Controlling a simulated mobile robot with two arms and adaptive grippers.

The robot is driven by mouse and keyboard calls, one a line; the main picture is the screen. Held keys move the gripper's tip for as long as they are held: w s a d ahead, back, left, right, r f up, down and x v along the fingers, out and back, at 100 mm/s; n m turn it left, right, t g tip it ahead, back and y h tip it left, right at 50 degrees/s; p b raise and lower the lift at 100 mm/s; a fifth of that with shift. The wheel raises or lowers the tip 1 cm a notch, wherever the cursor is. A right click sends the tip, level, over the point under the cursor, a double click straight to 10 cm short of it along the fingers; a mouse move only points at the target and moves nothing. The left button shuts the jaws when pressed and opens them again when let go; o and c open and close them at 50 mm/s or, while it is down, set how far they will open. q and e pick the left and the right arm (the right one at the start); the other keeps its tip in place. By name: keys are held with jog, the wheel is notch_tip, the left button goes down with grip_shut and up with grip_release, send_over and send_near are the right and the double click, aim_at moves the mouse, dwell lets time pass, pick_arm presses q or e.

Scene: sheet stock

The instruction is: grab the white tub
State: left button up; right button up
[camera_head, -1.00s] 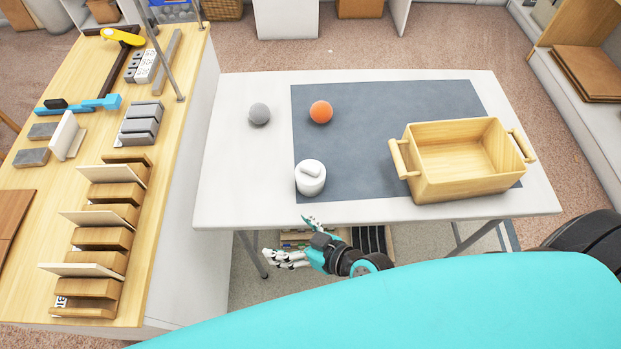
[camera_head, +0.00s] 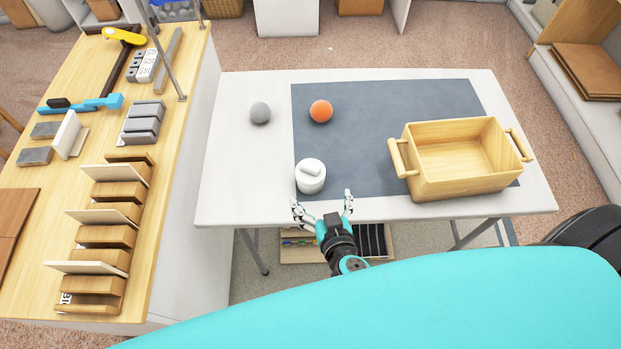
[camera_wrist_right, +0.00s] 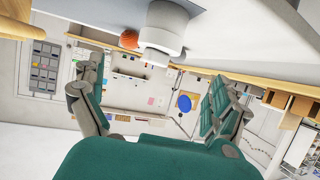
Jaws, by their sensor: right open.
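The white tub (camera_head: 310,177) stands upright on the table at the lower left edge of the dark mat, with a white lid or knob on top. It also shows at the top of the right wrist view (camera_wrist_right: 163,32), beyond the fingers. My right gripper (camera_head: 322,203) is open and empty at the table's front edge, just in front of the tub and slightly to its right, not touching it. Its two fingers spread apart in the right wrist view (camera_wrist_right: 160,95). My left gripper is not in view.
On the dark mat (camera_head: 370,130) sit an orange ball (camera_head: 321,111) and, at right, a wooden crate (camera_head: 455,187) with handles. A grey ball (camera_head: 260,113) lies on the white table (camera_head: 240,190) left of the mat. A wooden counter (camera_head: 170,200) with blocks and tools stands at left.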

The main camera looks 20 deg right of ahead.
aim_at(312, 175)
jog(key=x, duration=1.3)
jog(key=shift+s+r, duration=0.1)
jog(key=shift+c, duration=1.4)
jog(key=c, duration=1)
